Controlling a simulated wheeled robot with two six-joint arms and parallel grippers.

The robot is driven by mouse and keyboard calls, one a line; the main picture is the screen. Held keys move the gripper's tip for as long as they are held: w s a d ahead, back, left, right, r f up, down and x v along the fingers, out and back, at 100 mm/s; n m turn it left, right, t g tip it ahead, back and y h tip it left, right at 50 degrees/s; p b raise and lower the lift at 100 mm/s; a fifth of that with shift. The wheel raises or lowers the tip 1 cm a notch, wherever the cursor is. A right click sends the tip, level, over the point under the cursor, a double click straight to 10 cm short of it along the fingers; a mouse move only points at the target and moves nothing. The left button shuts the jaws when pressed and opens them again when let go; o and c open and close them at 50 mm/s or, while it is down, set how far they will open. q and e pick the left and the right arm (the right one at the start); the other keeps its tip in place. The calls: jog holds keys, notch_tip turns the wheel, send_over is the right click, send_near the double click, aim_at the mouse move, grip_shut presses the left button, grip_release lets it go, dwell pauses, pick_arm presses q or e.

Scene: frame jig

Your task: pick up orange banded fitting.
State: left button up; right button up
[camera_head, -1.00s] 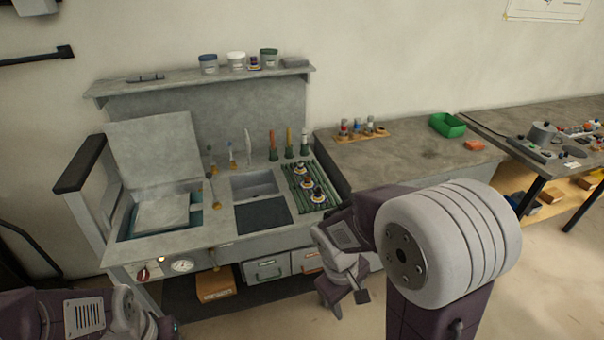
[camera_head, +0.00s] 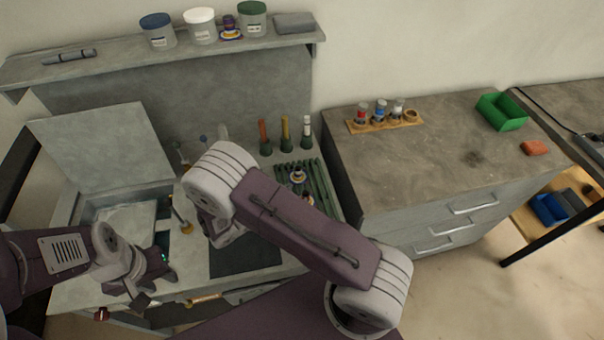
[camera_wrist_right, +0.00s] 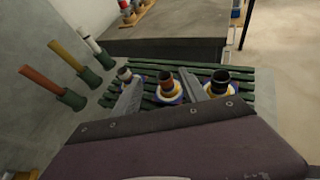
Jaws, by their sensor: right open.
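In the right wrist view several banded fittings stand upright in a row on a green slatted rack (camera_wrist_right: 245,92). The middle fitting (camera_wrist_right: 167,84) has a reddish-orange band and a white, yellow and purple base. My right gripper (camera_wrist_right: 163,92) is open, with its fingers on either side of this middle fitting; I cannot tell whether they touch it. A pale-topped fitting (camera_wrist_right: 125,75) is to the left and a dark-topped one (camera_wrist_right: 219,82) to the right. In the head view two fittings show on the rack, one clearly (camera_head: 297,176); my right arm hides the rest. My left gripper (camera_head: 150,288) is at lower left, its jaws unclear.
Handled tools in green holders (camera_head: 265,138) stand behind the rack. A similar fitting (camera_head: 230,29) sits on the shelf among jars (camera_head: 200,27). A wooden block with small parts (camera_head: 385,121) and a green bin (camera_head: 501,112) are on the right counter, which has free room.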

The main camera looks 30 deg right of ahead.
aim_at(302, 198)
jog(key=shift+s+a+f+n, duration=0.25)
jog(key=shift+a+f+n, duration=0.2)
jog(key=shift+f, duration=0.3)
jog(key=shift+s+a+n+t, duration=0.45)
jog(key=shift+s+a+t, duration=0.05)
jog(key=shift+s+a, duration=0.45)
jog(key=shift+s+a+r, duration=0.1)
jog(key=shift+s, duration=0.1)
jog(key=x, duration=0.3)
jog(key=p+x, duration=0.1)
jog(key=x, duration=0.1)
jog(key=shift+w+a, duration=0.2)
jog(key=shift+w, duration=0.05)
jog(key=p+x, duration=0.1)
jog(key=x, duration=0.4)
jog(key=shift+r, duration=0.15)
jog(key=shift+w+d, duration=0.1)
jog(key=shift+w, duration=0.05)
jog(key=shift+c, duration=1.2)
jog(key=shift+a, duration=0.2)
jog(key=c, duration=0.5)
pick_arm(q)
jog(key=r, duration=0.2)
jog(key=shift+s+a+r, duration=0.2)
jog(key=shift+s+r, duration=0.1)
jog(key=shift+s, duration=0.05)
pick_arm(e)
grip_shut()
